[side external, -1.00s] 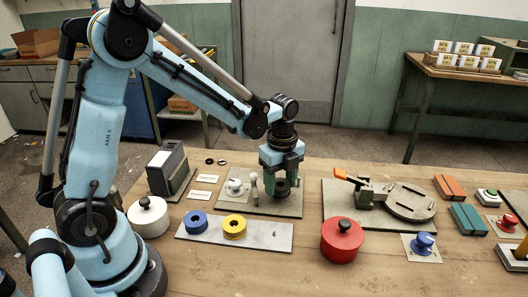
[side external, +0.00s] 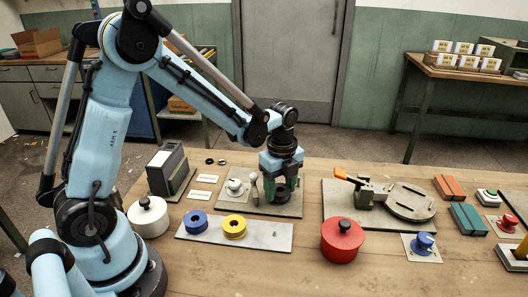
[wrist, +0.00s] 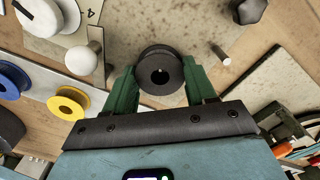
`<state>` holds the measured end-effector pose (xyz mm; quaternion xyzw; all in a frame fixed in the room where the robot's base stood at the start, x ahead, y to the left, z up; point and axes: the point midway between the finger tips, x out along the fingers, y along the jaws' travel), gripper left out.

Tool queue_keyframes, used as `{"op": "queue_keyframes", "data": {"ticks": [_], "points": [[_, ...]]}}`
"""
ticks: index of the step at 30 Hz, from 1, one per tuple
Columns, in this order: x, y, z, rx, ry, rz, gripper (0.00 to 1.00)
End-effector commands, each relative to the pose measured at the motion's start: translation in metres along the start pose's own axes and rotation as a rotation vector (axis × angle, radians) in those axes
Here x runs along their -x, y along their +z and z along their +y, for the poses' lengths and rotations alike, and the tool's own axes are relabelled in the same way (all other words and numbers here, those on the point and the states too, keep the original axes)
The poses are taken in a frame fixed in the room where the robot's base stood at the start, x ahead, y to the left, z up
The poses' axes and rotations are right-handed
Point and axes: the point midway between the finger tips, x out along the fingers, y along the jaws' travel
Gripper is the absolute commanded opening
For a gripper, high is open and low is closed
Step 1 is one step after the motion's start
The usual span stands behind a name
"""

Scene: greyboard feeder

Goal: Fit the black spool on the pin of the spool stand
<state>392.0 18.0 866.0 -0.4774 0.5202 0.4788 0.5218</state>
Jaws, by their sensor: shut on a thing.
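The black spool (wrist: 152,66) is between the green fingers of my gripper (wrist: 158,84), which is shut on it. Its round flange faces the wrist camera, and a small light spot shows inside its dark bore. In the side view the spool (side external: 281,193) is low over a grey plate (side external: 238,207), between my fingers (side external: 281,186). I cannot tell whether it touches the plate or sits around a pin there. A bare upright pin (wrist: 221,55) stands right of the spool in the wrist view. Another short pin (side external: 275,234) is on the front strip.
The front strip (side external: 255,240) carries blue (side external: 195,222) and yellow (side external: 234,226) spools. A red pot (side external: 342,241) stands front right, and an orange-handled clamp (side external: 345,176) is at right.

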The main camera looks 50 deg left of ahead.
Motion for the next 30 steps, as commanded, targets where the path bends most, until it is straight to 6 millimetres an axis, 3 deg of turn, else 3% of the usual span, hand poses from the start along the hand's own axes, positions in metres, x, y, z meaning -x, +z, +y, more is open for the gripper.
{"op": "queue_keyframes", "data": {"ticks": [29,30], "points": [[-0.0024,0.0000,-0.0001,0.000,0.000,0.000,0.27],[-0.0024,0.0000,-0.0001,0.000,0.000,0.000,0.57]]}}
